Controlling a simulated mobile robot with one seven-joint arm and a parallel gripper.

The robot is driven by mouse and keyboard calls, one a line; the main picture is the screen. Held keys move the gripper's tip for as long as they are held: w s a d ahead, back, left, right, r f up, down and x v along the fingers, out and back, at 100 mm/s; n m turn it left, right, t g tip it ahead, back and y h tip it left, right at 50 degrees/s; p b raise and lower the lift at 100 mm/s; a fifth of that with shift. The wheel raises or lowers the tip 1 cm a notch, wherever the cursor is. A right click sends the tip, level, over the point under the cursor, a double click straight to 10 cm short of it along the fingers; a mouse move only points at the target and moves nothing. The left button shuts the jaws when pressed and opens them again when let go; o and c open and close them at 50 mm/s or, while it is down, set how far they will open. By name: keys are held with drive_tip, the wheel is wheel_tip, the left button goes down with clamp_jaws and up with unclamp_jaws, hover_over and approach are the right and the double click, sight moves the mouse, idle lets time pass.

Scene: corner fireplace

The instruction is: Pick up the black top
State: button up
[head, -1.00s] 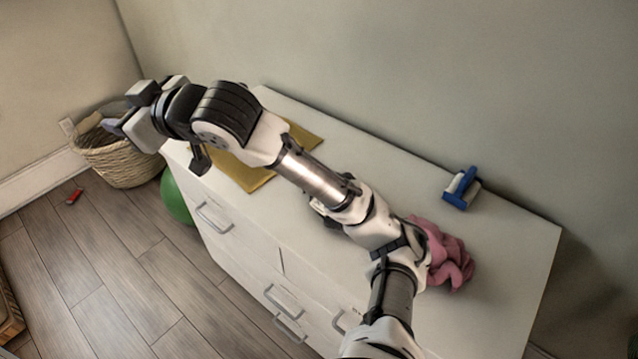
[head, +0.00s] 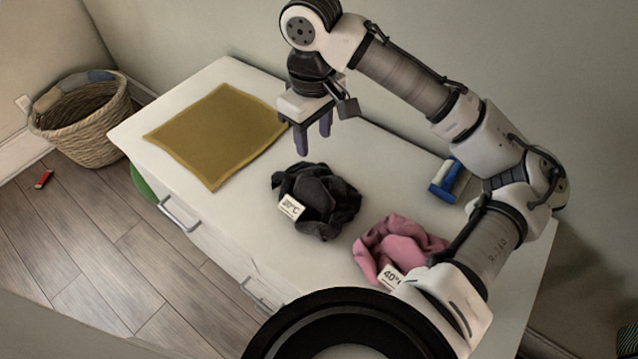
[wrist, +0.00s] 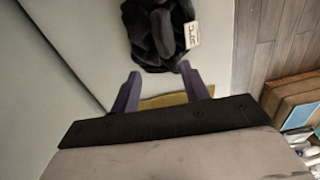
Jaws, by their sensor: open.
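The black top (head: 326,203) lies crumpled on the white dresser top, with a white tag that reads a temperature. My gripper (head: 313,146) is open, fingers pointing down, above the dresser and just behind the black top in the head view. Nothing is between its fingers. In the wrist view, the black top (wrist: 158,33) lies beyond the fingertips of my gripper (wrist: 158,75), apart from them, with its tag on the right side.
A pink garment (head: 392,243) with a 40° tag lies right of the black top. A flat mustard cloth (head: 215,135) lies left, and a blue-and-white object (head: 447,181) sits near the wall. A wicker basket (head: 88,130) and a red object (head: 43,179) are on the floor.

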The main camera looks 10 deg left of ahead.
hover_over(311, 178)
drive_tip(key=f, duration=0.6)
drive_tip(key=shift+d+f+p, duration=0.1)
drive_tip(key=shift+d+p, duration=0.2)
drive_tip(key=shift+p, duration=0.05)
drive_tip(key=shift+a+f+p, duration=0.15)
drive_tip(key=shift+f+p, duration=0.3)
drive_tip(key=shift+f, duration=1.15)
drive_tip(key=shift+a+f+p, duration=0.1)
drive_tip(key=shift+f+p, duration=0.35)
drive_tip(key=shift+f, duration=1.15)
clamp_jaws()
